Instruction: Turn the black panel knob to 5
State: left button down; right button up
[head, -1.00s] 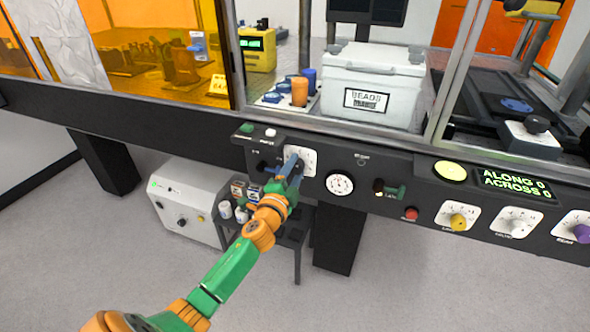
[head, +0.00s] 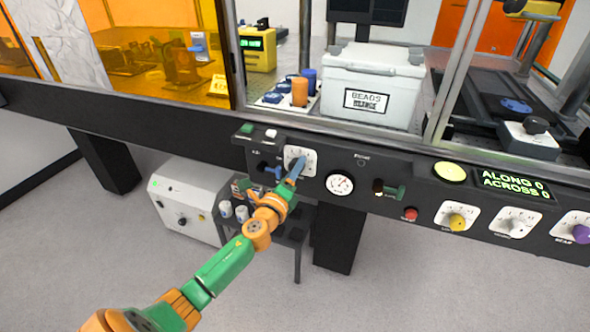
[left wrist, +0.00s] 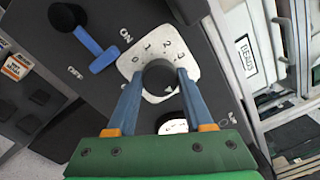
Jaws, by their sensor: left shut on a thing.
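The black panel knob (left wrist: 159,77) sits on a white dial plate (left wrist: 140,58) in the left wrist view. The figures 0, 1, 2 and 3 are readable around it; the rest are partly covered. My left gripper (left wrist: 156,80) has its two blue fingers on either side of the knob, shut on it. In the head view the left gripper (head: 299,161) reaches up to the dial plate (head: 308,155) on the panel, and its fingers hide most of the knob. My right gripper is not in view.
Left of the dial is a blue lever switch (left wrist: 96,52) marked ON and OFF. To the right are a round gauge (head: 340,183), a green-handled control (head: 390,191), a red button (head: 410,214) and a yellow knob (head: 458,222). A shelf with jars (head: 241,213) stands below.

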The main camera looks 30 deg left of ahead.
pick_arm(q)
jog(key=shift+f+m, duration=0.1)
jog(key=shift+m, duration=0.4)
jog(key=shift+c, duration=1.4)
grip_release()
jog(key=v, duration=0.7)
jog(key=shift+s, duration=0.1)
